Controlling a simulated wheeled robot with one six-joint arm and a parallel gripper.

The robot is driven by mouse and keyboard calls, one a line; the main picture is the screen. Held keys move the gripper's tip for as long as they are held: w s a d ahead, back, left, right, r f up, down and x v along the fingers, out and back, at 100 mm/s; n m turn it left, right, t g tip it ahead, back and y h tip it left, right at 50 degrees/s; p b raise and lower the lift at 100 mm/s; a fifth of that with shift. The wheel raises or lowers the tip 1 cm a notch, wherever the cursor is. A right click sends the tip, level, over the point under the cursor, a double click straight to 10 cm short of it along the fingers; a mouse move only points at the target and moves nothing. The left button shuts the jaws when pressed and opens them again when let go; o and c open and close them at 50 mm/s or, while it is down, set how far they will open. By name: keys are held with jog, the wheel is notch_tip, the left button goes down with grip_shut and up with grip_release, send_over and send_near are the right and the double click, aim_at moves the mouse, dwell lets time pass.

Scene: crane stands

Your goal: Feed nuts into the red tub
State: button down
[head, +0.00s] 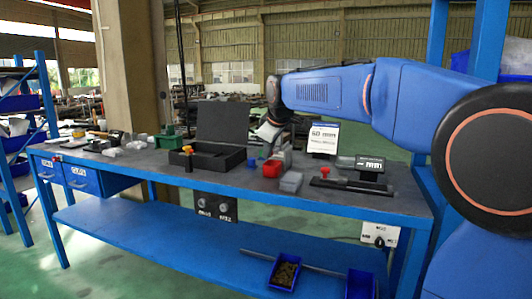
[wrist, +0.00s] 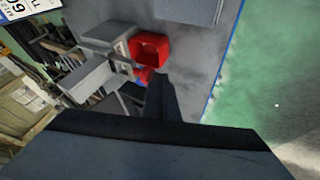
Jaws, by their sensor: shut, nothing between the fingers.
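The red tub (head: 272,169) sits on the workbench in the head view, near the bench's front edge. In the wrist view the red tub (wrist: 150,34) shows its open top, and I see no nuts in it. My gripper (head: 267,145) is above the bench, just behind and above the tub, partly hidden by the arm. In the wrist view its dark fingers (wrist: 160,82) are closed together with nothing between them, beside the tub. A blue bin (head: 285,272) on the lower shelf holds small brownish pieces, too small to identify as nuts.
A grey box (head: 291,182) stands right of the tub. An open black case (head: 216,155) is to the left. A sign (head: 324,137) and a black stand (head: 350,187) are to the right. The workbench front (head: 330,206) has some bare room.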

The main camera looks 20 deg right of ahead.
dwell(0.3)
jog(key=w+d, duration=0.2)
jog(key=w, duration=0.1)
jog(key=shift+w+d, duration=0.2)
jog(key=shift+d, duration=0.05)
jog(key=shift+w+d+r, duration=0.1)
jog(key=shift+w+d, duration=0.1)
jog(key=shift+w, duration=0.15)
